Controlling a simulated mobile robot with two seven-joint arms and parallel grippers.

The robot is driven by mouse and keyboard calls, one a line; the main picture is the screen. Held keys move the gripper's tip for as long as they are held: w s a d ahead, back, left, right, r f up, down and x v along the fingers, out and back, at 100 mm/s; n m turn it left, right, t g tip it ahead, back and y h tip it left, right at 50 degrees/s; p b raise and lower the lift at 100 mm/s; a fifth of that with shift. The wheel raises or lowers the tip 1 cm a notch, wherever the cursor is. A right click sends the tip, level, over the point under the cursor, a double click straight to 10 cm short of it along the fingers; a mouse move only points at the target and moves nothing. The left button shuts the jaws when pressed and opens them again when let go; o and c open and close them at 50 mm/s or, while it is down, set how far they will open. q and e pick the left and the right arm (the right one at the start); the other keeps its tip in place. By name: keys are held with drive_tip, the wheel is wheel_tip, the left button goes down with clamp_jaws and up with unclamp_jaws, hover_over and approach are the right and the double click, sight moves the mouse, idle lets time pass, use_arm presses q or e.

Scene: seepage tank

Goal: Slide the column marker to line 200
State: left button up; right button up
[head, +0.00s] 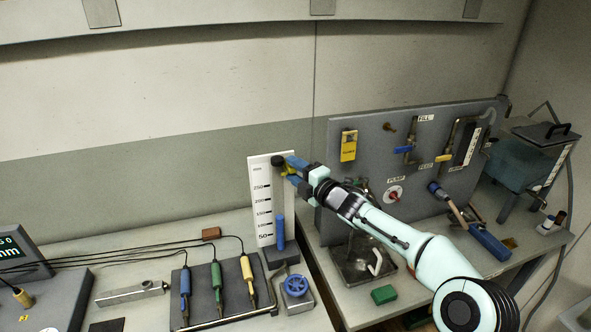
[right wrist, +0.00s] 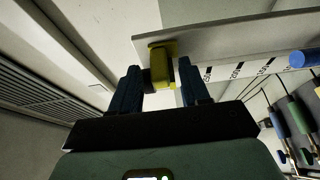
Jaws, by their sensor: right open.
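My right gripper (head: 289,166) is at the marker. In the right wrist view its two blue fingers (right wrist: 160,76) stand on either side of the marker, open, with gaps visible. The gripper partly hides the marker in the head view. My left gripper is not in view.
Blue, green and yellow probes (head: 217,282) stand on a rack left of the board's foot. A grey panel (head: 345,215) with valves and pump knob stands to the right, behind my right arm. A blue valve wheel (head: 296,286) sits in front of the board.

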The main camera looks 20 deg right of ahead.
drive_tip(key=shift+s, duration=0.1)
clamp_jaws()
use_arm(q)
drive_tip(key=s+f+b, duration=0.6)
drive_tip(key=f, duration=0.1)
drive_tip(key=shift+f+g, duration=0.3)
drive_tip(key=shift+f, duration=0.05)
use_arm(e)
wheel_tip(320, 180, down, 11)
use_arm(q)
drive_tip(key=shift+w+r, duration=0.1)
use_arm(e)
unclamp_jaws()
